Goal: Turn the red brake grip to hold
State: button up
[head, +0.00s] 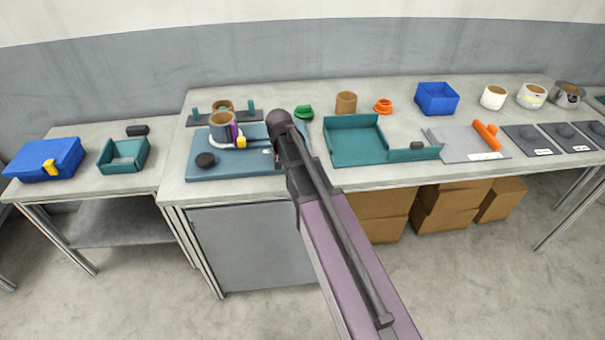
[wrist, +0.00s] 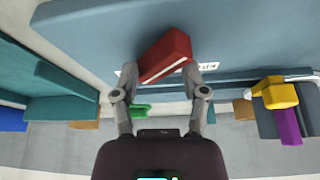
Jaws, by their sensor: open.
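The red brake grip (wrist: 170,52) is a red block lying at a slant on the blue-grey panel (wrist: 90,35) in the wrist view. My gripper (wrist: 162,70) is open, with one finger at each side of the grip's near part. I cannot tell whether the fingers touch it. Small white labels (wrist: 207,65) show on the panel beside both fingers; their words are too small to read.
A yellow block (wrist: 278,93) and a purple piece (wrist: 289,126) stand at the right in the wrist view. In the head view, a brown-topped reel (head: 222,128) and black knob (head: 205,160) sit on the panel. A teal tray (head: 355,145) stands right of my arm.

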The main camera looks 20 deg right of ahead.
jog(key=shift+d+n+y, duration=0.1)
jog(key=shift+n+y, duration=0.9)
jog(key=shift+n, duration=1.6)
jog(key=shift+w+d+n+g+y, duration=0.15)
jog(key=shift+n+y, duration=0.3)
jog(key=shift+n, duration=0.75)
jog(key=shift+s+a+n+g+y, duration=0.15)
jog(key=shift+n+y, duration=0.3)
jog(key=shift+n, duration=0.75)
jog(key=p+v, duration=1.3)
jog(key=v, duration=0.1)
jog(key=s+a+m+g+h, duration=0.1)
jog(key=s+m+g, duration=0.1)
jog(key=s, duration=0.7)
jog(key=s+a+m+g+h, duration=0.1)
jog(key=s+m, duration=0.4)
jog(key=s, duration=0.5)
jog(key=shift+a+f+g+h, duration=0.3)
jog(key=shift+a+f+g, duration=0.1)
jog(key=shift+a, duration=0.2)
